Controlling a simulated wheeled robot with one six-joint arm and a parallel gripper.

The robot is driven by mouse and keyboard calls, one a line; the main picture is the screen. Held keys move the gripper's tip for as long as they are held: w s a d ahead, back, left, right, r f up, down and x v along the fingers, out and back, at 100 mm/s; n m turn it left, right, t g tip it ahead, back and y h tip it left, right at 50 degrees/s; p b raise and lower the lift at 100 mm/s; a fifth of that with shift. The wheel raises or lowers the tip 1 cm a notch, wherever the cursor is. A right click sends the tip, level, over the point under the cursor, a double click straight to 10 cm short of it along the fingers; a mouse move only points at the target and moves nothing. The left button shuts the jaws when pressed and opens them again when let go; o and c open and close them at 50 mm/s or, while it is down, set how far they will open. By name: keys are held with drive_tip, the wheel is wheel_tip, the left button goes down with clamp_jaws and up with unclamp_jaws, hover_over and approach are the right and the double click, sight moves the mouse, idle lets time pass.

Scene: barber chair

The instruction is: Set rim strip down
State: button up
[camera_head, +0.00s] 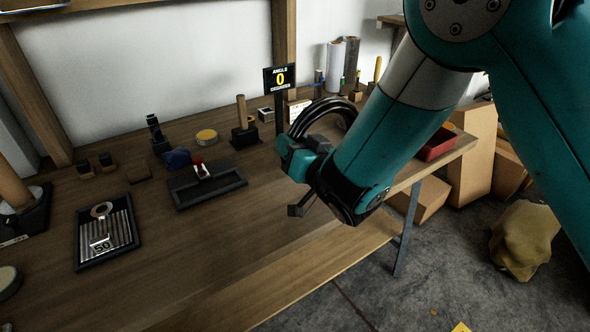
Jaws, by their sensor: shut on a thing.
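My gripper (300,207) hangs over the front right part of the wooden workbench, pointing down and left. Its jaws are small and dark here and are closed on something. What they hold is mostly hidden by the wrist, and I cannot make out the rim strip clearly. A small dark piece shows at the jaw end, above or at the bench's front edge; I cannot tell whether it touches. Black curved loops show behind the wrist; I cannot tell whether they are cables or a strip.
The workbench (150,270) has clear wood at front centre. A black tray (210,190) with a red-topped tool lies left of my gripper, and a ribbed black tray (106,232) farther left. An angle display (279,79) stands behind. A red bin (436,146) sits at the right end.

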wheel_tip(320, 180, down, 4)
drive_tip(key=b, duration=0.4)
drive_tip(key=shift+f, duration=0.25)
drive_tip(key=shift+r, duration=0.2)
drive_tip(key=o, duration=0.7)
drive_tip(key=shift+f, duration=0.2)
drive_tip(key=o, duration=0.4)
drive_tip(key=shift+r, duration=0.15)
